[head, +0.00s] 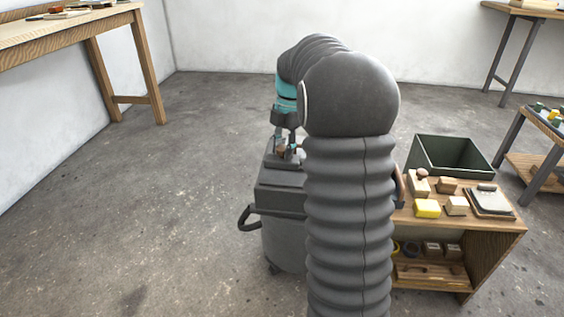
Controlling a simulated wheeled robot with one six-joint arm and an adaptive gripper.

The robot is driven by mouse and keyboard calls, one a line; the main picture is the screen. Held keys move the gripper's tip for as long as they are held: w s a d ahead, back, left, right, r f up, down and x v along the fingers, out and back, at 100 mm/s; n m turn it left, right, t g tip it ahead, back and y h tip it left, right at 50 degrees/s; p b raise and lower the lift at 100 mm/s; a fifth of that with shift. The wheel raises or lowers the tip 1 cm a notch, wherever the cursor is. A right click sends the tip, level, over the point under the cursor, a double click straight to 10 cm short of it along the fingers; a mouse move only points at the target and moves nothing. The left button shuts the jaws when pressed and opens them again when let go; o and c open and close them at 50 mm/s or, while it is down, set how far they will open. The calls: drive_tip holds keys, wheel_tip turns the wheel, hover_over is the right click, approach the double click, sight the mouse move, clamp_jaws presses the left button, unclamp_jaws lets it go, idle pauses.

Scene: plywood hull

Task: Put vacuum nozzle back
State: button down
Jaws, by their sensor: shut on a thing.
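My gripper (287,147) points down over the top of a grey shop vacuum (280,205), left of my arm. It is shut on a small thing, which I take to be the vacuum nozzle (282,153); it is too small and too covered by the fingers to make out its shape. The vacuum stands upright on the floor, with a dark boxy top and a black handle at its left. My arm hides its right side. I cannot tell whether the nozzle touches the vacuum's top.
A low wooden cabinet (470,212) right of my arm carries wood blocks, a yellow block (427,208) and a clipboard-like thing (489,200). A dark green open bin (452,156) stands behind it. A workbench (60,38) is at the left. The floor left of the vacuum is clear.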

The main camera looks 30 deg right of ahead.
sight(282, 161)
drive_tip(key=shift+w+a+f, duration=0.1)
drive_tip(key=shift+a+f, duration=0.1)
drive_tip(key=shift+f, duration=0.2)
drive_tip(key=shift+f+b, duration=0.35)
drive_tip(key=shift+f, duration=1.35)
drive_tip(key=c, duration=0.8)
unclamp_jaws()
drive_tip(key=shift+o, duration=0.2)
